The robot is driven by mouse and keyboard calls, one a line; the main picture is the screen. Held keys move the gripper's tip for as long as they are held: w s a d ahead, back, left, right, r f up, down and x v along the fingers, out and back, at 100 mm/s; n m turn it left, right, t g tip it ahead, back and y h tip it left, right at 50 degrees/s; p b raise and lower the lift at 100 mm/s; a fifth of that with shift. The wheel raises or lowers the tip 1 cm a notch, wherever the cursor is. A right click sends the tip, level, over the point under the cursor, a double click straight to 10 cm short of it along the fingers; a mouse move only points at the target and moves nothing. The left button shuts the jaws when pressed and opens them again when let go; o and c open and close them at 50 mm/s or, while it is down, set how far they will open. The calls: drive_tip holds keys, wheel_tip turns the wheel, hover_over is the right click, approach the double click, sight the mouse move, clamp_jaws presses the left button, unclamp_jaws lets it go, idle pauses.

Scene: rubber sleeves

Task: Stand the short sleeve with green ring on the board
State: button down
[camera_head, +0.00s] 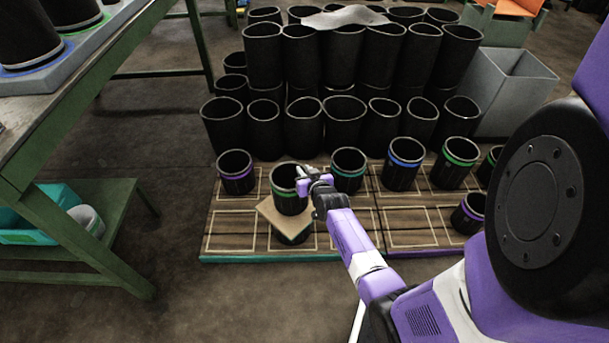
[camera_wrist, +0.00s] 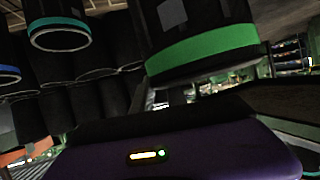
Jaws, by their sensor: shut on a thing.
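My gripper (camera_head: 308,182) is shut on the rim or wall of a short black sleeve with a green ring (camera_head: 287,201). The sleeve is upright, with its open end up. It sits on or just above a tan square sheet (camera_head: 268,214); I cannot tell whether they touch. The sheet lies tilted in view over another dark sleeve (camera_head: 292,239) on the board (camera_head: 231,237). In the wrist view the green-ringed sleeve (camera_wrist: 203,50) fills the top centre, close to my gripper. The board is wooden, with pale outlined rectangles.
Sleeves with purple (camera_head: 236,178), teal (camera_head: 348,175), blue (camera_head: 404,160) and green (camera_head: 459,158) rings stand along the back of the board. Tall black sleeves (camera_head: 304,125) are stacked behind. A green table (camera_head: 75,110) is at left.

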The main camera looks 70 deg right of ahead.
drive_tip(key=shift+f, duration=0.2)
drive_tip(key=shift+f+b, duration=0.3)
drive_tip(key=shift+f, duration=0.3)
drive_tip(key=c, duration=1.3)
unclamp_jaws()
drive_tip(key=shift+f, duration=0.1)
